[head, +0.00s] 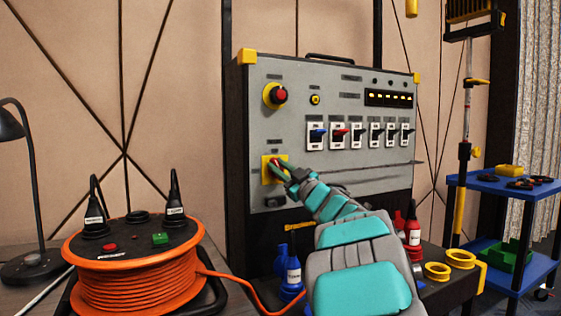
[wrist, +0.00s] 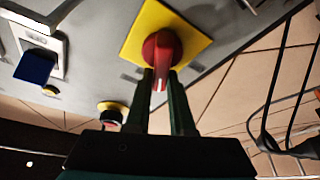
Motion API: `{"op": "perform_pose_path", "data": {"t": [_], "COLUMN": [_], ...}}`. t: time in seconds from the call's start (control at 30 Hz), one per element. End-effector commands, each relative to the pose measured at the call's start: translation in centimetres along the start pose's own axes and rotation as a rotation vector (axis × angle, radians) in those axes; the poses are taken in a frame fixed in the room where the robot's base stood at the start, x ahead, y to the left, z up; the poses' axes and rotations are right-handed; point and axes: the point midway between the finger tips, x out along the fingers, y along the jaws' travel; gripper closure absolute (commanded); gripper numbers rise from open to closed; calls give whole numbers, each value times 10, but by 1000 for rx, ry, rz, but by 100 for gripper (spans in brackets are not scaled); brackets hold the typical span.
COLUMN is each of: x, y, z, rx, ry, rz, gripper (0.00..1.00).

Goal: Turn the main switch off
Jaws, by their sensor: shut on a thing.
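The main switch is a red rotary handle (head: 274,162) on a yellow square plate (head: 266,174), low on the left of the grey panel. In the wrist view the red handle (wrist: 163,47) stands on its yellow plate (wrist: 190,32), with a pale mark along its grip. My gripper (head: 281,167) reaches it from the lower right. In the wrist view my gripper (wrist: 163,82) has its two dark green fingers on either side of the handle's grip, closed on it. The fingers hide part of the handle in the head view.
Above are a red emergency knob (head: 280,95) and a row of toggle switches, one blue (head: 318,134). An orange cable reel (head: 138,270) stands on the left, and blue (head: 292,276) and red (head: 413,230) plugs stand near my arm. A blue cart (head: 500,186) is at right.

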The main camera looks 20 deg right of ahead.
Motion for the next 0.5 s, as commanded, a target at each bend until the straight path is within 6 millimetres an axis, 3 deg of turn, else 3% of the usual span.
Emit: {"op": "perform_pose_path", "data": {"t": [0.5], "x": [-1], "y": [-6], "z": [5], "rx": [-453], "ry": [-8], "rz": [-189], "gripper": [100]}}
